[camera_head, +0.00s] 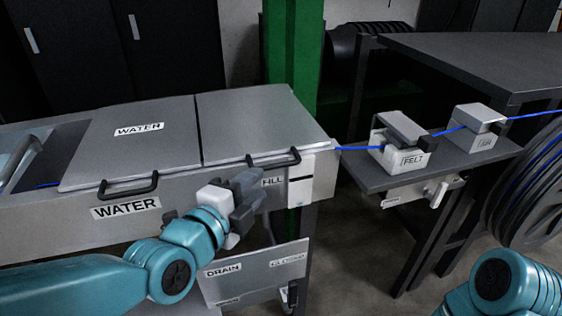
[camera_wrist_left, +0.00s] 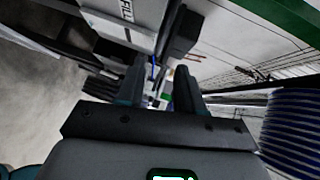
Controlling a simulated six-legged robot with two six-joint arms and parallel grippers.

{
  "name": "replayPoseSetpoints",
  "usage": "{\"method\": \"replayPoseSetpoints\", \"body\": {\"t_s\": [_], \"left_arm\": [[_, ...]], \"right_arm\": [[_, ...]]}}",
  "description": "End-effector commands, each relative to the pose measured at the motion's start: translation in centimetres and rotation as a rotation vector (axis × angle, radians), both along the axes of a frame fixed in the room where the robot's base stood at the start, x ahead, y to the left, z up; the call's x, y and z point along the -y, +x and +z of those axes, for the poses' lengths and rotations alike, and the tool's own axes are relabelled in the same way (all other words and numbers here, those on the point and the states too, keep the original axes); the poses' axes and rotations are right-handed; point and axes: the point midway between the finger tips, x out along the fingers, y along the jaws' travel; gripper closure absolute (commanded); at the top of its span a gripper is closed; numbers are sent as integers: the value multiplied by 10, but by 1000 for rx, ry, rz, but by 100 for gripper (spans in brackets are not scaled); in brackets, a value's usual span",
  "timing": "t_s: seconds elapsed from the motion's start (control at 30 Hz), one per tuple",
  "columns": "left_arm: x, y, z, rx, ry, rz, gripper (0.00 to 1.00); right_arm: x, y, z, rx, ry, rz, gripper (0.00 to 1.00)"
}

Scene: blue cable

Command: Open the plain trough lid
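The plain trough lid (camera_head: 258,120) is a flat grey panel without a label, lying shut on the trough (camera_head: 60,233). Its dark bar handle (camera_head: 274,160) is on the front edge. Beside it on the left is the lid marked WATER (camera_head: 138,145), also shut, with its own dark handle (camera_head: 128,188). My left gripper (camera_head: 250,192) is in front of the trough, a little below the plain lid's handle and apart from it. In the left wrist view its two fingers (camera_wrist_left: 160,85) are spread with nothing between them. My right arm shows at the lower right; its gripper is out of view.
A blue cable (camera_head: 355,148) runs from the trough's right end through the FELT block (camera_head: 398,160) and another block (camera_head: 474,140) on a dark shelf. A green post (camera_head: 292,45) stands behind the trough. A DRAIN panel (camera_head: 258,272) is below. A cable reel (camera_head: 535,175) is at right.

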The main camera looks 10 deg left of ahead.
Motion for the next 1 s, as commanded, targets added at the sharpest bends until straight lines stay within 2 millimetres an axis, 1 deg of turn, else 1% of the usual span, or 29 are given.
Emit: {"method": "replayPoseSetpoints", "body": {"t_s": [0.03, 0.2, 0.3, 0.4, 0.5, 0.6, 0.83, 0.87, 0.9, 0.97, 1.0], "left_arm": [[6, 12, -3, -5, 2, -2, 63], [22, 49, -8, -3, 1, -1, 63], [30, 67, -11, -3, 1, -1, 63], [35, 81, -12, -1, 0, -1, 63], [39, 90, -14, -1, 0, -1, 63], [41, 94, -15, -1, 0, -1, 63], [41, 95, -15, 0, 0, -1, 63], [41, 95, -15, 0, 0, -1, 67], [41, 95, -15, 0, 0, -1, 80], [41, 95, -15, 0, 0, -1, 99], [41, 95, -15, 0, 0, -1, 100]], "right_arm": [[0, 0, 2, 0, 0, 0, 100], [0, 0, 5, 0, 0, 0, 100], [0, 0, 7, 0, 0, 0, 100], [0, 0, 9, 0, 0, 0, 100], [0, 0, 9, 0, 0, 0, 100], [0, 0, 9, 0, 0, 0, 100], [0, 0, 9, 0, 0, 0, 100], [0, 0, 9, 1, 0, 0, 100], [0, 0, 9, 1, 0, 0, 100], [0, 0, 9, 1, 0, 0, 100], [0, 0, 9, 0, 0, 0, 100]]}}
